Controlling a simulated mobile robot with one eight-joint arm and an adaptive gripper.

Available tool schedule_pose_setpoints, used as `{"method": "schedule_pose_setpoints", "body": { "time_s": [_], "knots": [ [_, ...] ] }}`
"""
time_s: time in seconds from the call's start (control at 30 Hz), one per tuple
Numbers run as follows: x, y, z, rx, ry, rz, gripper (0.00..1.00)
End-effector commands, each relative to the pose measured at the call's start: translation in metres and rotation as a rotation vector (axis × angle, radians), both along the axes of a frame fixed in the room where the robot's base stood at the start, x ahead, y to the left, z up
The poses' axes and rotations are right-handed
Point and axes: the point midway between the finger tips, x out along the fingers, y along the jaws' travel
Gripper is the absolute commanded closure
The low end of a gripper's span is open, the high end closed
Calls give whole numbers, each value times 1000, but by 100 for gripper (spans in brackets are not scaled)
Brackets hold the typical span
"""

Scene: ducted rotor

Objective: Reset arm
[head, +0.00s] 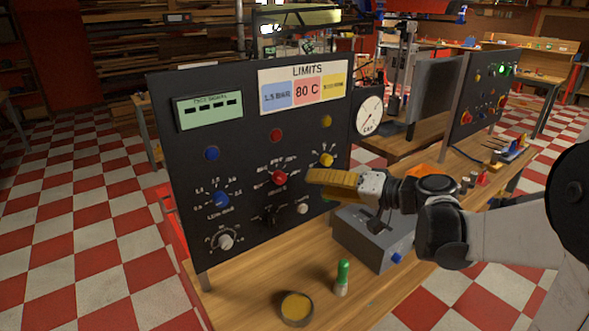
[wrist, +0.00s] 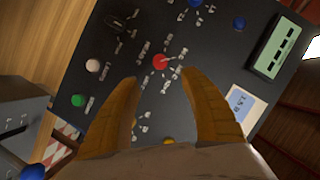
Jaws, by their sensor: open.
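My gripper (head: 312,183) reaches in from the right in the head view, in front of the dark control panel (head: 240,125). Its yellow-brown fingers also show in the wrist view (wrist: 160,85), spread wide and empty. The red knob (head: 279,178) on the panel lies just beyond and between the fingertips in the wrist view (wrist: 159,62). The fingers appear apart from the panel; the exact gap cannot be told. The yellow knob (head: 326,159) is just above the fingers in the head view. The fingers cover part of the panel's lower right.
A grey box with a lever (head: 370,240) stands on the wooden bench below my gripper. A green-topped bottle (head: 342,277) and a round tin (head: 296,308) stand nearer the front. A gauge (head: 369,115) sits at the panel's right edge. A second panel (head: 480,100) stands behind, right.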

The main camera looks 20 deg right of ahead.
Motion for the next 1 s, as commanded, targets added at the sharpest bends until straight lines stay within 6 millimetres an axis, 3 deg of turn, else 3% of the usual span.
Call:
{"method": "schedule_pose_setpoints", "body": {
  "time_s": [0.17, 0.27, 0.4, 0.5, 0.6, 0.73, 1.0],
  "knots": [
    [-4, 9, -3, -19, 26, 6, 48],
    [-20, 34, -14, -86, 100, 24, 48],
    [-68, 77, -42, -276, 258, 45, 48],
    [-111, 92, -62, -448, 346, 41, 48],
    [-149, 92, -77, -618, 390, 23, 48],
    [-183, 83, -87, -796, 397, -5, 48],
    [-204, 69, -90, -938, 375, -39, 48]
  ]
}}
